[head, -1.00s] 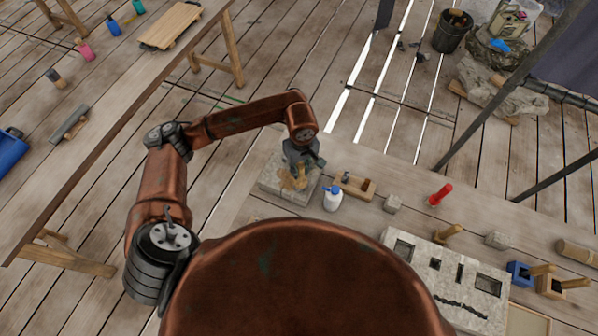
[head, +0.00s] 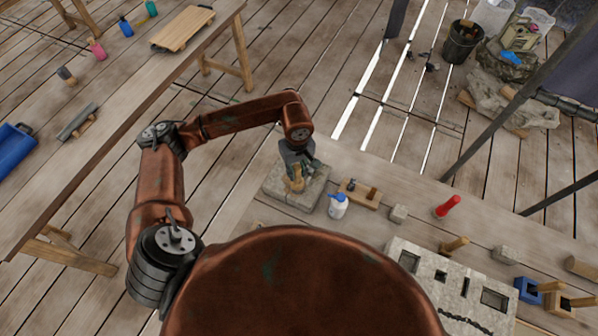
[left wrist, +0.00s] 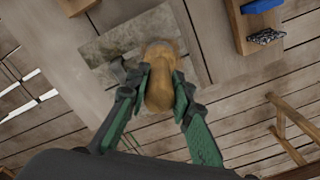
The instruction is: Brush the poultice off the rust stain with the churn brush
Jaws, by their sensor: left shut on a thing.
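The churn brush (head: 297,180) is a light wooden piece with a rounded knob. My left gripper (head: 299,166) is shut on it, and the left wrist view shows both green-backed fingers closed around the wood (left wrist: 160,88). The brush is over the top of a grey stone block (head: 308,200), which also shows in the left wrist view (left wrist: 115,45). I cannot tell whether the bristles touch the stone. The poultice and the rust stain cannot be made out; the brush and gripper cover part of the block's top. My right gripper is out of view.
A white bottle with a blue cap (head: 338,206) stands close right of the block.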

